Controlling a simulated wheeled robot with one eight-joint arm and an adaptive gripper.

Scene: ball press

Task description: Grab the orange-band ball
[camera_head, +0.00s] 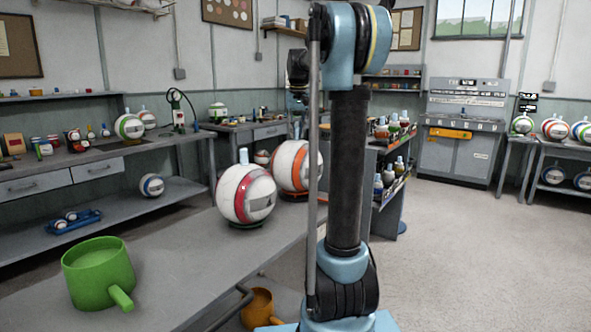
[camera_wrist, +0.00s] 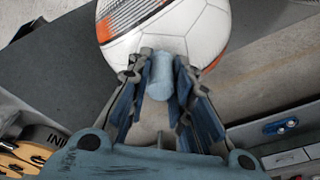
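The orange-band ball (camera_head: 292,166) is white with an orange band. In the wrist view, the orange-band ball (camera_wrist: 168,32) fills the top. Its pale blue cylindrical knob (camera_wrist: 159,78) points toward the camera. My gripper (camera_wrist: 161,66) has one finger on each side of the knob, close to it. I cannot tell whether both pads touch it. In the head view my arm hides the gripper and the knob.
The pink-band ball (camera_head: 246,194), with its own pale knob, stands close by, front left. A green mug (camera_head: 98,273) is at the near left of the table. An orange mug (camera_head: 258,306) sits lower down near my base. Open floor (camera_head: 460,260) lies to the right.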

